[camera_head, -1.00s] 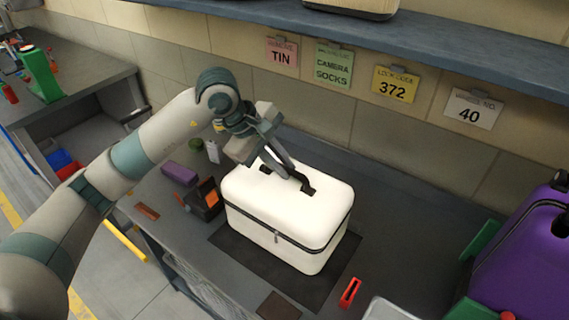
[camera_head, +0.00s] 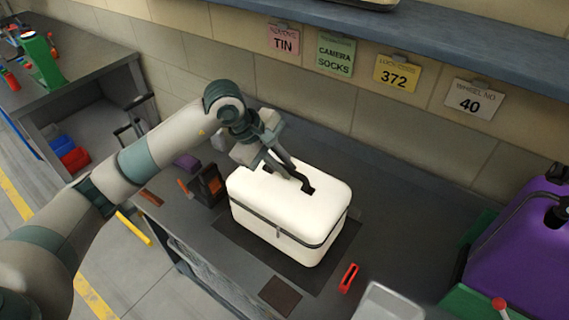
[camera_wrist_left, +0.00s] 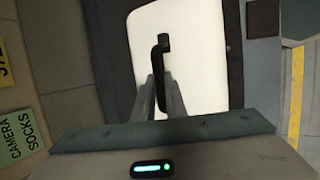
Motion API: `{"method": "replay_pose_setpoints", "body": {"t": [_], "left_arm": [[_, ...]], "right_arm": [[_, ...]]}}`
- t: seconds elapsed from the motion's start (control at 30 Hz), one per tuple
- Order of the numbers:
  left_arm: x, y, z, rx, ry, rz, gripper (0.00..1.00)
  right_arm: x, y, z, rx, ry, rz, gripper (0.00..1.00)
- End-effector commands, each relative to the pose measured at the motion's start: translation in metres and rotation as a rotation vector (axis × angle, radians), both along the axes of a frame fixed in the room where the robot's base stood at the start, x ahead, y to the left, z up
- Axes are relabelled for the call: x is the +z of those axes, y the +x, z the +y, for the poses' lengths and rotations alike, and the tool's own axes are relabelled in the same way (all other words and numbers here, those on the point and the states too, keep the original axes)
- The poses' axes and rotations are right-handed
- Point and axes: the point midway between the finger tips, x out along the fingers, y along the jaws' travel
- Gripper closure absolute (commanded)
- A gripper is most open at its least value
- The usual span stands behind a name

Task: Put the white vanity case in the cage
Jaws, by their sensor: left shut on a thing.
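The white vanity case (camera_head: 290,215) is upright on a dark mat (camera_head: 335,262) on the workbench, with a dark handle on its lid and a dark seam around it. My left gripper (camera_head: 297,180) comes down from the upper left and is shut on the handle. In the left wrist view the fingers (camera_wrist_left: 160,98) meet at the near end of the dark handle (camera_wrist_left: 160,60), over the white lid (camera_wrist_left: 190,60). I cannot tell whether the case touches the mat. I see no cage that I can name for sure. My right gripper is not in view.
A purple case (camera_head: 520,260) stands at the right. A red object (camera_head: 348,278) and a metal tray (camera_head: 388,302) lie near the front edge. A black and orange device (camera_head: 208,185) stands left of the white case. A shelf (camera_head: 430,40) overhangs the back.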

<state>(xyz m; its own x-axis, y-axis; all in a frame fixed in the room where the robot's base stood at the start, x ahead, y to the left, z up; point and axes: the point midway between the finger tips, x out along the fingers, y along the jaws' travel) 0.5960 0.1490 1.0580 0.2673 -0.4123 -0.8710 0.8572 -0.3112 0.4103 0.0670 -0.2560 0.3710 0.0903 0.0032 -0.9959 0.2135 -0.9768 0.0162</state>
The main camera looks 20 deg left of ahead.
Motion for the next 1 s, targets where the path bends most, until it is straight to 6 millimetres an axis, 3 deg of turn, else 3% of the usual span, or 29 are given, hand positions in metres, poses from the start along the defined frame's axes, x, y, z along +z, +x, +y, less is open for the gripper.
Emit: {"method": "replay_pose_setpoints", "body": {"t": [0.13, 0.17, 0.2, 0.23, 0.7, 1.0], "left_arm": [[0.000, 0.001, 0.000, 0.000, -0.003, -0.005, 1.00], [-0.001, 0.000, 0.000, 0.000, 0.000, 0.000, 0.81], [-0.001, 0.000, 0.000, 0.000, 0.000, 0.000, 0.72], [-0.001, 0.000, 0.000, 0.000, 0.000, 0.000, 0.70], [0.002, 0.000, 0.001, 0.001, 0.000, -0.001, 0.70], [0.036, -0.010, 0.018, 0.001, 0.001, -0.005, 0.70]], "right_arm": [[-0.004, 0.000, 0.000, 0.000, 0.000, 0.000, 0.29], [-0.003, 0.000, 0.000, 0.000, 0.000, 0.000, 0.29], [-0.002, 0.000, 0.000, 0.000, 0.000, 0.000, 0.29], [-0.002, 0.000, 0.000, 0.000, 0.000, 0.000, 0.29], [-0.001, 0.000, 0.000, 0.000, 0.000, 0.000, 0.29], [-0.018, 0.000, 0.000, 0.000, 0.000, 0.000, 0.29]]}}
